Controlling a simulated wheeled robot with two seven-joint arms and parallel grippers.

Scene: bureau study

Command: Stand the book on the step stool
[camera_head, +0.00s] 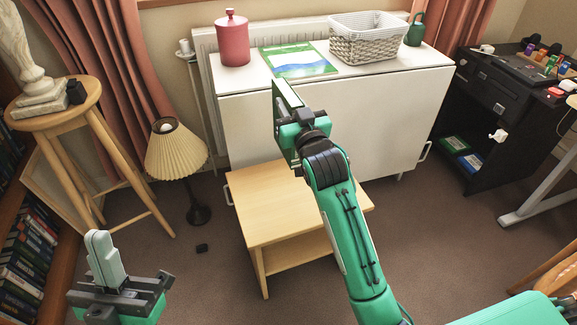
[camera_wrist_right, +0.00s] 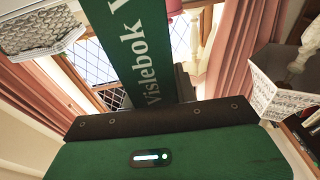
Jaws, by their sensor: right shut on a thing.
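The book is green with white lettering in the right wrist view (camera_wrist_right: 145,55), where part of it runs out of frame at the top. In the head view the book (camera_head: 287,95) shows nearly edge-on, held upright in front of the white cabinet. My right gripper (camera_head: 294,115) is shut on it, and the fingertips are partly hidden. The step stool (camera_head: 265,205) is pale wood with a top and a lower shelf. It stands on the carpet below the gripper, and my right arm covers part of it. My left gripper (camera_head: 103,258) is at lower left, empty, its fingers together.
The white cabinet (camera_head: 320,120) stands behind the stool, bearing a pink canister (camera_head: 232,40), a flat green-blue booklet (camera_head: 298,62) and a white basket (camera_head: 368,40). A lamp (camera_head: 177,155) and a round stool (camera_head: 62,115) stand left, a black desk (camera_head: 500,105) right.

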